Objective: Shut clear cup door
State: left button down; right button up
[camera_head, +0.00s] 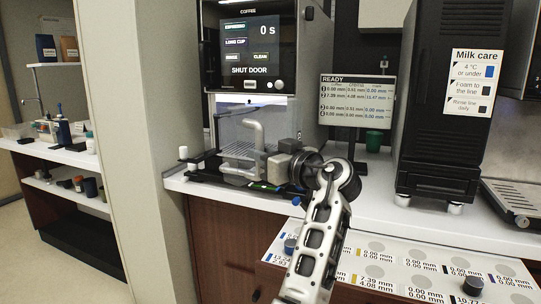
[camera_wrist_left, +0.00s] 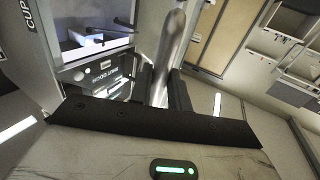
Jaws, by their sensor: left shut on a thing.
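The coffee machine (camera_head: 250,50) stands on the white counter, and its screen reads "SHUT DOOR". The clear cup door (camera_head: 232,130) is a see-through panel at the cup bay below the screen. How far it stands open is hard to tell. My right gripper is not in view.
A readout screen (camera_head: 357,101) and a green cup (camera_head: 374,141) stand right of the machine. A black milk unit (camera_head: 440,130) is further right. A marked board (camera_head: 400,268) with dark knobs lies in front. A pale wall post (camera_head: 150,150) is close on the left.

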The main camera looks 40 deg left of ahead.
aim_at(241, 151)
pick_arm(q)
jog(key=shift+s+a, duration=0.2)
jog(key=shift+a, duration=0.6)
jog(key=shift+s+a, duration=0.2)
jog(key=shift+a, duration=0.55)
jog(key=shift+s+a, duration=0.2)
jog(key=shift+a, duration=0.6)
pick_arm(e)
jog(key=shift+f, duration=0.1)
pick_arm(q)
jog(key=shift+a, duration=0.1)
jog(key=shift+s+b+x, duration=0.1)
jog(key=shift+s+x, duration=0.1)
jog(key=shift+x, duration=0.8)
jog(key=shift+s+b+x, duration=0.15)
jog(key=shift+s+x, duration=0.1)
jog(key=shift+x, duration=0.7)
jog(key=shift+s+b+x, duration=0.1)
jog(key=shift+s+x, duration=0.1)
jog(key=shift+x, duration=0.8)
jog(key=c, duration=1.3)
grip_release()
jog(key=shift+a, duration=0.1)
jog(key=shift+o, duration=0.2)
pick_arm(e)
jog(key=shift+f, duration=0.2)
